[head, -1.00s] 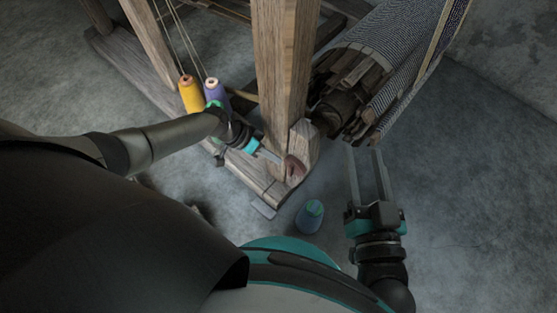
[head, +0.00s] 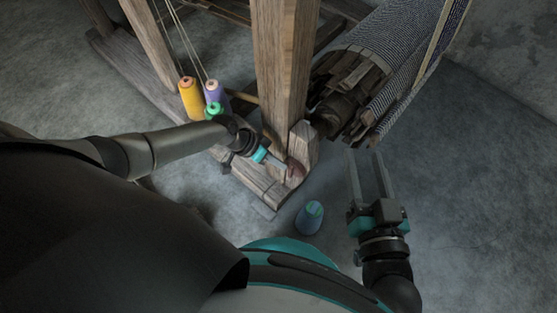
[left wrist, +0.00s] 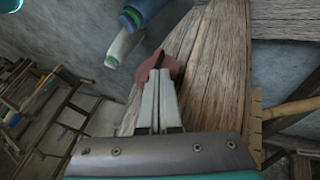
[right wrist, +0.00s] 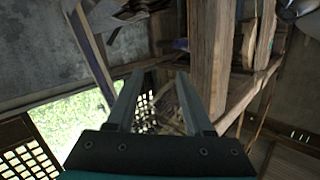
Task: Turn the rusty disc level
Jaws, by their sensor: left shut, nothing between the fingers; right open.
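The rusty disc (head: 296,169) is a small reddish-brown round plate on the wooden foot of the loom post. In the left wrist view the disc (left wrist: 158,62) shows just beyond my fingertips, partly hidden by them. My left gripper (head: 288,168) is shut and empty, its tips at the disc; whether they touch it I cannot tell. It also shows in the left wrist view (left wrist: 160,75). My right gripper (head: 368,160) is open and empty, held over the floor to the right of the post. It also shows in the right wrist view (right wrist: 153,75).
The thick loom post (head: 285,65) rises behind the disc. A blue spool (head: 309,218) stands on the floor in front. Yellow (head: 191,98), purple (head: 212,90) and green (head: 213,109) spools stand behind my left arm. The striped cloth roll (head: 372,55) is at upper right.

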